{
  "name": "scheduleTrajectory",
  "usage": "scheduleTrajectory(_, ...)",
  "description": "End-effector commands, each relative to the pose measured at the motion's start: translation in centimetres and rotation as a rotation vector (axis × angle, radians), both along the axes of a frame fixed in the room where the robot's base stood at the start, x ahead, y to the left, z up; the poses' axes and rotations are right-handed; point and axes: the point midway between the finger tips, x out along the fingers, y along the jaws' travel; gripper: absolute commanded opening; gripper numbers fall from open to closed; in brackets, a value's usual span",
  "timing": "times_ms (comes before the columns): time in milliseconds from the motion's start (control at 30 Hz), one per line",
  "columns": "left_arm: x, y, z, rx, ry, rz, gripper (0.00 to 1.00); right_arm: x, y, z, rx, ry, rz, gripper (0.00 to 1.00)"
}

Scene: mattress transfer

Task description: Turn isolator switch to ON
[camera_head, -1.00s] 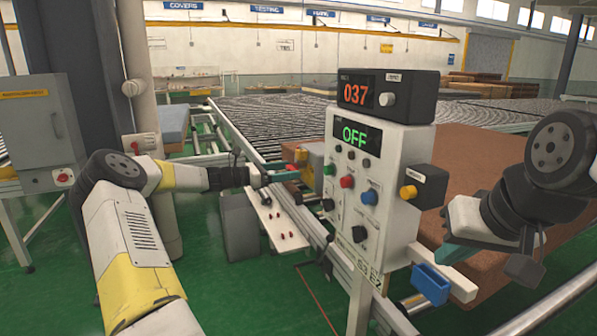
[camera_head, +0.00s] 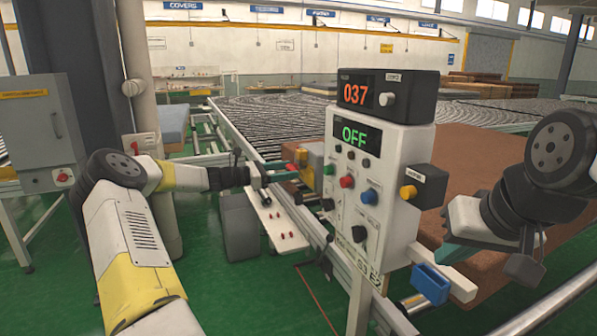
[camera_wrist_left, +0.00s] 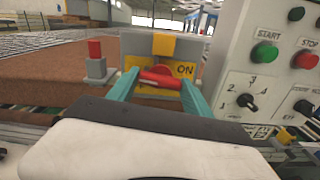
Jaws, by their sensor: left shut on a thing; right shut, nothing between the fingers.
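The isolator switch shows in the left wrist view as a red handle (camera_wrist_left: 160,79) on a yellow plate (camera_wrist_left: 184,70) marked ON. My left gripper (camera_wrist_left: 155,82) has its two teal fingers on either side of the red handle and is shut on it. The handle lies nearly level, slightly tilted. In the head view my left gripper (camera_head: 278,177) reaches to the isolator's grey and yellow box (camera_head: 312,160), and the handle itself is hard to make out. My right gripper (camera_head: 462,250) is shut and empty, right of the control panel.
A white control panel (camera_head: 392,185) with buttons and knobs stands right of the isolator; its displays read 037 and OFF. A blue holder (camera_head: 430,284) hangs below it. A brown mattress (camera_head: 480,160) lies behind.

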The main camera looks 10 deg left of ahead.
Motion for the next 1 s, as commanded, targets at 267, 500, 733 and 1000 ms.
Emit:
scheduleTrajectory(267, 0.03, 0.06, -0.03, 0.129, -0.190, 0.002, 0.18, 0.00, 0.00, 0.00, 0.000, 0.000, 0.000, 0.00)
scheduleTrajectory(500, 0.02, 0.06, -0.05, 0.258, -0.378, 0.001, 0.18, 0.00, 0.00, 0.00, 0.000, 0.000, 0.000, 0.00)
scheduleTrajectory(733, 0.03, 0.08, -0.04, 0.380, -0.560, 0.001, 0.18, 0.00, 0.00, 0.00, 0.000, 0.000, 0.000, 0.00)
scheduleTrajectory(1000, 0.01, 0.08, -0.06, 0.524, -0.773, 0.000, 0.18, 0.00, 0.00, 0.00, 0.000, 0.000, 0.000, 0.00)
